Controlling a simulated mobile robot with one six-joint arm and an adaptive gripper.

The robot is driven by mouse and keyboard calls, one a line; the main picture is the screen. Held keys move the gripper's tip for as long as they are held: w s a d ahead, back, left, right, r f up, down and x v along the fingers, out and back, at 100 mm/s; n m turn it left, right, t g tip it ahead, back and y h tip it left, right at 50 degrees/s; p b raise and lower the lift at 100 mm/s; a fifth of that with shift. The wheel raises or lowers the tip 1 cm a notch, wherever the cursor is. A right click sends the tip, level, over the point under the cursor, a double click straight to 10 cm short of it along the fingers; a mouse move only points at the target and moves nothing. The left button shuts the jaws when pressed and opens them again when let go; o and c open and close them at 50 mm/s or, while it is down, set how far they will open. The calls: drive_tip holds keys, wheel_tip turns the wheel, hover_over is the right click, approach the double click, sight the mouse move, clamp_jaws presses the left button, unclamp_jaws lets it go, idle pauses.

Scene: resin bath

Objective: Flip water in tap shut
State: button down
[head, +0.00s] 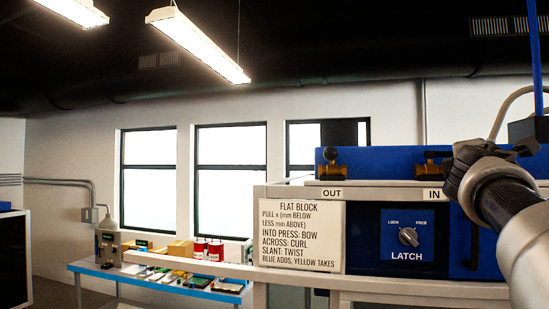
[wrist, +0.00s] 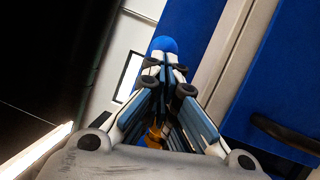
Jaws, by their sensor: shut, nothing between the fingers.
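The water in tap (head: 431,168) is a small brass tap above the "IN" label on the blue-fronted machine. Part of it is hard to make out beside my gripper, and I cannot tell its lever's position. My gripper (head: 465,168) is just right of it in the head view. In the wrist view my gripper (wrist: 165,72) is shut and empty, its fingers together. A rounded blue thing (wrist: 164,45) shows just past the fingertips; I cannot tell if they touch it. A brass-coloured piece (wrist: 155,134) shows between the finger links.
A second brass tap (head: 330,168) stands above "OUT". Below are a white sign (head: 302,236) and a latch knob (head: 408,237). A blue bench (head: 150,285) with small items is at the left. A dark handle (wrist: 285,137) shows on a blue panel in the wrist view.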

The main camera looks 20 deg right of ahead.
drive_tip(key=shift+w+d, duration=0.2)
drive_tip(key=shift+d, duration=0.3)
drive_tip(key=shift+w+d, duration=0.2)
drive_tip(key=shift+d, duration=0.4)
drive_tip(key=shift+f, duration=0.1)
